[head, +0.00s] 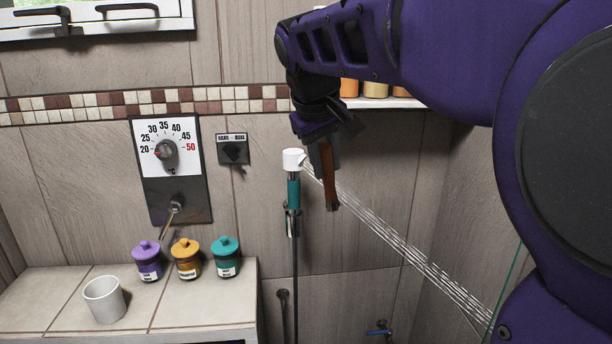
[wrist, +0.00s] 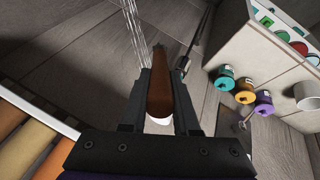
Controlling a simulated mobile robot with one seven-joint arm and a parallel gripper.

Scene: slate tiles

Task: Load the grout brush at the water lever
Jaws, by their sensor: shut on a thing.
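My gripper (head: 322,150) is shut on a brown-handled tool, likely the grout brush (head: 329,182), which hangs nearly upright in front of the wall. In the wrist view the brown brush handle (wrist: 159,88) lies between the two fingers of my gripper (wrist: 161,76). Its bristles cannot be made out. The likely water lever (head: 175,206) is a metal lever on the dark lower part of the dial panel, left of and lower than my gripper. Water sprays from the white hand shower head (head: 292,159), just left of the brush, toward the lower right.
The dial (head: 166,151) and a dark selector knob (head: 234,152) are on the wall. Purple (head: 148,262), orange (head: 186,260) and teal (head: 225,258) jars and a white cup (head: 104,299) stand on the tiled ledge (head: 220,305). A blue-handled tap (head: 379,329) is low down.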

